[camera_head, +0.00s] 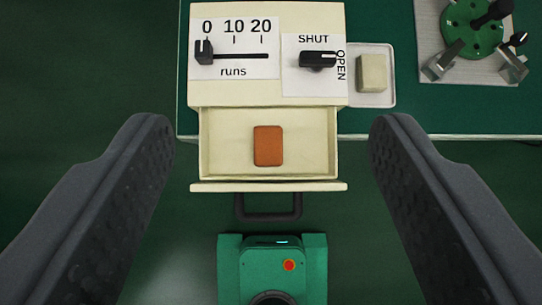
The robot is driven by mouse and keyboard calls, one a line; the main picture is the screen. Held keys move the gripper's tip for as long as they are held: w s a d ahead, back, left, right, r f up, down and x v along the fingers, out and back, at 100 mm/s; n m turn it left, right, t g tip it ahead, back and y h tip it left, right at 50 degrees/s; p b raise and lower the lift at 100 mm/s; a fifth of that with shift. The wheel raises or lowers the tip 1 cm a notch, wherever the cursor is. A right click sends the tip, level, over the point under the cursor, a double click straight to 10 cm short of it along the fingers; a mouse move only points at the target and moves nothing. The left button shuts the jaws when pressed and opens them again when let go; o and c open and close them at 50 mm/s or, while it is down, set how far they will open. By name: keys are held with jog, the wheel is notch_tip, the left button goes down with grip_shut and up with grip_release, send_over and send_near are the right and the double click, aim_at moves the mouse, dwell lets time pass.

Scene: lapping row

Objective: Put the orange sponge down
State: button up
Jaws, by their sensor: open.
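The orange sponge (268,146) is a small rounded block. It lies inside the open cream drawer (220,166), near the middle of its floor. My gripper (272,135) is open and empty, with one dark finger at the left and one at the right of the picture. Its fingers are wide apart on either side of the drawer, and neither touches the sponge.
The cream cabinet top holds a runs slider (204,52) at 0 and a SHUT/OPEN knob (318,60). A tray (389,97) with a pale block (372,73) stands to the right. A green disc fixture (472,28) is at upper right. The dark drawer handle (268,215) sticks out in front.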

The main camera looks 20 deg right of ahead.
jog(key=s+r+t, duration=0.3)
jog(key=s+r, duration=0.2)
jog(key=r, duration=0.6)
jog(key=s+d+r+t, duration=0.1)
jog(key=s+r+t, duration=0.3)
jog(key=r, duration=0.7)
jog(key=shift+v, duration=1.05)
jog(key=shift+r, duration=0.1)
jog(key=shift+r, duration=0.15)
